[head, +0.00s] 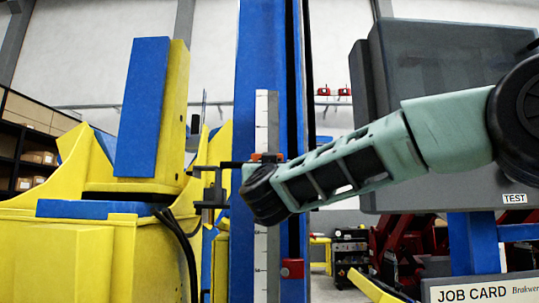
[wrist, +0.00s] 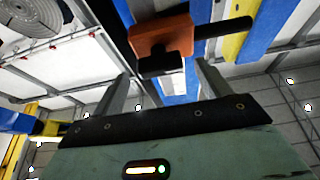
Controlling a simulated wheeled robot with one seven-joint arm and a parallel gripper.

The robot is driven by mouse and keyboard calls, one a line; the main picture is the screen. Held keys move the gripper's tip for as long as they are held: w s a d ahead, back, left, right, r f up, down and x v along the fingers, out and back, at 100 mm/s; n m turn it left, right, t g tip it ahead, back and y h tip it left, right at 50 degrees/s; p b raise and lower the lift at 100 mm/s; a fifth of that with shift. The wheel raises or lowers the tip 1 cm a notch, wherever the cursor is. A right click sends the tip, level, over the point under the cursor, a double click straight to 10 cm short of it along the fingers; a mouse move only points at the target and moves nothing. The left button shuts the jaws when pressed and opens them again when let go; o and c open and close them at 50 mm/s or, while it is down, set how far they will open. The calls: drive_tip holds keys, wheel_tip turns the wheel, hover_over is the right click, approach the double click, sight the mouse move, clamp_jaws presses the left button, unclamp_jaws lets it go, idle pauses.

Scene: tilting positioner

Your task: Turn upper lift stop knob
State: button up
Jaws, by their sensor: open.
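The upper lift stop is an orange block (wrist: 160,40) with a dark knob-like part (wrist: 158,64) on its near side. A black rod (wrist: 228,27) sticks out to the right in the wrist view. In the head view a small strip of the orange block (head: 268,157) shows on the blue column, just above the end of my arm. My gripper (wrist: 163,71) is open, its two grey fingers apart. The dark part shows between and slightly beyond the fingertips. I cannot tell whether either finger touches it. The head view hides most of the gripper behind my wrist.
The blue column (head: 258,60) carries a white scale (head: 261,115) and a red lower stop (head: 291,269). A yellow and blue positioner (head: 142,110) stands left. A dark grey box (head: 450,90) and a job card sign (head: 480,290) are at the right.

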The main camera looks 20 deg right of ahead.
drive_tip(key=shift+p+x, duration=0.35)
drive_tip(key=shift+x, duration=0.85)
drive_tip(key=c, duration=1)
